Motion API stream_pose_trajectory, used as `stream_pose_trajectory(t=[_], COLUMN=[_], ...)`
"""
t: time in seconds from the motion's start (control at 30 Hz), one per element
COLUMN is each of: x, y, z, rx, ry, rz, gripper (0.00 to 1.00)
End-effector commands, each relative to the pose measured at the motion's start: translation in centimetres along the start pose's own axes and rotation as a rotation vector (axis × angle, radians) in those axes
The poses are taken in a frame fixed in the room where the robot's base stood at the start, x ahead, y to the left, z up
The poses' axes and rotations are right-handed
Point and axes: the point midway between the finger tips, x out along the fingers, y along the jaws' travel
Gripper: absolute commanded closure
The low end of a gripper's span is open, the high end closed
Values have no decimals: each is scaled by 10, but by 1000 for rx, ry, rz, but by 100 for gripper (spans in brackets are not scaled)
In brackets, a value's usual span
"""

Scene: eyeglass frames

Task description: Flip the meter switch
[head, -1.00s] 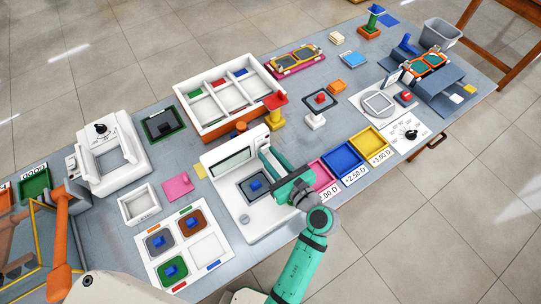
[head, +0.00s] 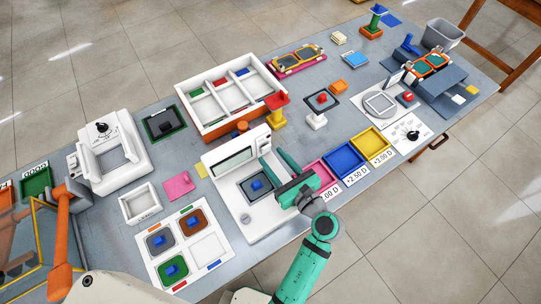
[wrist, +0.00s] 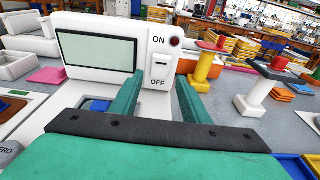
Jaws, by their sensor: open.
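The white meter (head: 215,165) stands on the grey table, with a greenish display (wrist: 97,52) on its raised back panel. To the right of the display is the switch (wrist: 161,61), with ON printed above it and OFF below. A dark red lamp (wrist: 176,42) is beside ON. My gripper (head: 273,158) is open and empty over the right part of the meter. In the wrist view my fingers (wrist: 159,85) point at the switch plate, one on each side of it. I cannot tell whether they touch the panel. The rocker's position is too small to tell.
A dark pad with a blue block (head: 256,186) and a round ZERO button (head: 246,218) are on the meter's base. A red-topped yellow stand (head: 276,113) is behind the meter. Colored trays (head: 345,157) are to its right, and a white divided box (head: 190,110) is behind.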

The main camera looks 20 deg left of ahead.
Motion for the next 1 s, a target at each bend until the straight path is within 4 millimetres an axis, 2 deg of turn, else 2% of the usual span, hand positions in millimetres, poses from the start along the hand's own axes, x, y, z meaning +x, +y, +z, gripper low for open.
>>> stream_pose_trajectory(t=[0.3, 0.5, 0.67, 1.0], x=[-58, -81, -88, -88], y=[1, 2, 2, 2], z=[0, 0, 0, 0], rx=[1, -1, -1, -1], ry=[1, 0, 0, 0], rz=[3, 6, 8, 9], gripper=[58, 58, 58, 58])
